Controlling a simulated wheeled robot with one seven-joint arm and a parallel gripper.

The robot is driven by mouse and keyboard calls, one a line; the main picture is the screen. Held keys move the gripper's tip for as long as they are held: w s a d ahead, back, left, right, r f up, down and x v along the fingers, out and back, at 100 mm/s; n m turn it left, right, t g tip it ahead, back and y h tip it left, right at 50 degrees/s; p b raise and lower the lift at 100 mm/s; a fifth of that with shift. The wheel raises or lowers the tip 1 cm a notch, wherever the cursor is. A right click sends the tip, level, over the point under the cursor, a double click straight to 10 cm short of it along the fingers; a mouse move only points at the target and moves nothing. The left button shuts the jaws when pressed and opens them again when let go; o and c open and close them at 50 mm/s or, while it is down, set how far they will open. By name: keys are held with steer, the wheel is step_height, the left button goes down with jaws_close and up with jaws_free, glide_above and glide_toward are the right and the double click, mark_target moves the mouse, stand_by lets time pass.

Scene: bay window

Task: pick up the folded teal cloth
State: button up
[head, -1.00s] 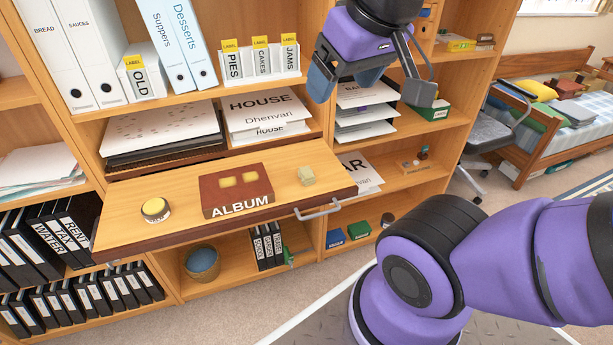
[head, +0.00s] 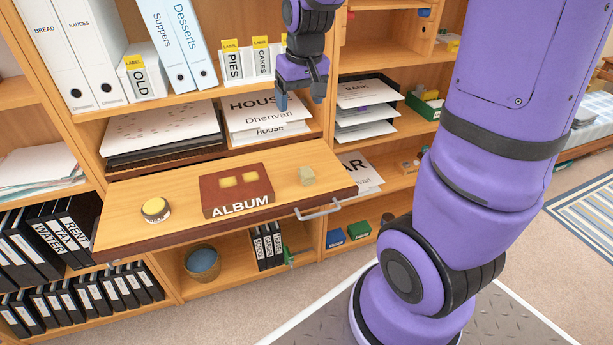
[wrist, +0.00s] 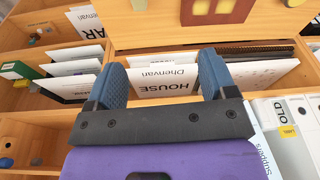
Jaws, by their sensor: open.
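I cannot make out a folded teal cloth in either view. My gripper (head: 300,98) is open and empty, its fingers pointing down in front of the shelf with the HOUSE papers (head: 262,106), above the back of the pulled-out wooden board. In the wrist view its two blue finger pads (wrist: 163,68) stand wide apart, with the HOUSE papers (wrist: 165,86) seen between them. A round basket (head: 188,262) on the bottom shelf holds something blue; I cannot tell what it is.
The pulled-out board (head: 160,185) carries a yellow-topped round tin (head: 156,209), a brown album (head: 236,191) and a small pale block (head: 307,176). Its metal handle (head: 318,211) sticks out in front. Binders (head: 92,50) and label boxes (head: 232,66) crowd the upper shelf.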

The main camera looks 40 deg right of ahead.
steer(key=w+d+f+g, duration=0.1)
steer(key=w+d+f, duration=0.25)
steer(key=f, duration=0.45)
steer(key=m+g, duration=0.1)
glide_above(306, 171)
step_height(306, 171, down, 10)
step_height(306, 171, down, 11)
steer(key=shift+f, duration=0.1)
steer(key=c, duration=1.1)
steer(key=shift+o, duration=0.2)
steer(key=shift+r, duration=0.2)
